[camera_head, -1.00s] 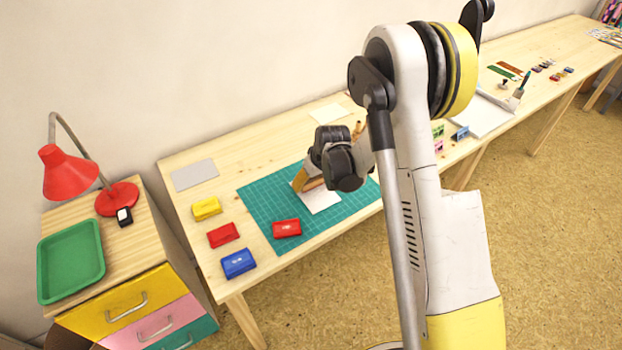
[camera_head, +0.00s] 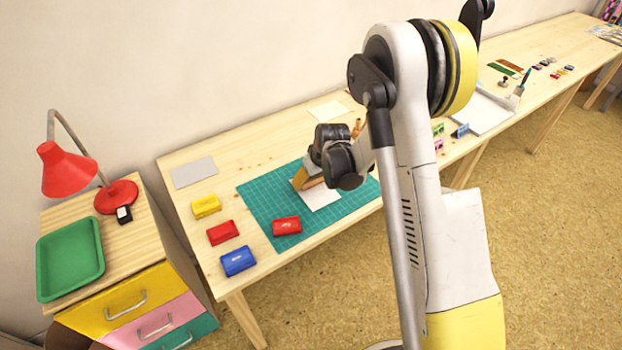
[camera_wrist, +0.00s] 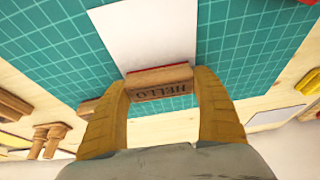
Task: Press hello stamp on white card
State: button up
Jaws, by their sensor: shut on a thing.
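My gripper (camera_wrist: 163,100) is shut on the hello stamp (camera_wrist: 161,90), a wooden block with HELLO on its side, seen upside down in the wrist view. A red layer shows along the stamp's face edge. The stamp is at the near edge of the white card (camera_wrist: 147,32); whether it touches the card I cannot tell. In the head view the card (camera_head: 322,196) lies on the green cutting mat (camera_head: 262,200), partly hidden by my gripper (camera_head: 304,182). A red inkpad (camera_head: 286,226) lies on the mat to the left of the card.
Another red inkpad (camera_head: 222,232), a yellow inkpad (camera_head: 206,206) and a blue inkpad (camera_head: 238,261) lie left of the mat. A grey sheet (camera_head: 194,172) lies behind them. More wooden-handled stamps (camera_wrist: 50,138) show in the wrist view. A red lamp (camera_head: 68,172) stands on the side cabinet.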

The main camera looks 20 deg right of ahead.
jog(key=shift+f+b, duration=0.4)
jog(key=shift+b, duration=0.1)
dwell(1.1)
jog(key=shift+r, duration=0.2)
dwell(0.5)
jog(key=shift+r, duration=0.45)
jog(key=shift+r+p, duration=1.9)
jog(key=shift+r, duration=0.85)
